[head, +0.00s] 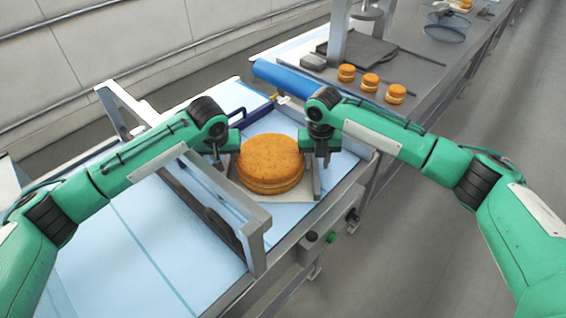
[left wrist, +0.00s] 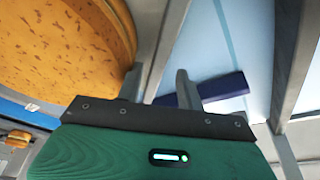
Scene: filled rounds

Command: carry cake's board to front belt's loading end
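A round golden-brown cake (head: 270,163) sits on a thin pale square board (head: 226,190), which lies on the pale blue belt (head: 300,208). The cake also fills the upper left of the left wrist view (left wrist: 60,45), with the board's edge beside it. My left gripper (head: 219,152) is at the board's left side, its fingers apart, close to the edge. My right gripper (head: 319,152) is at the board's right side, its fingers also apart. Whether any finger touches the board cannot be told.
A grey metal gate frame (head: 255,225) stands over the belt just left of the cake. A blue roller (head: 290,80) lies behind it. Several small cakes (head: 370,82) stand on the grey counter at the back right. The floor at the right is clear.

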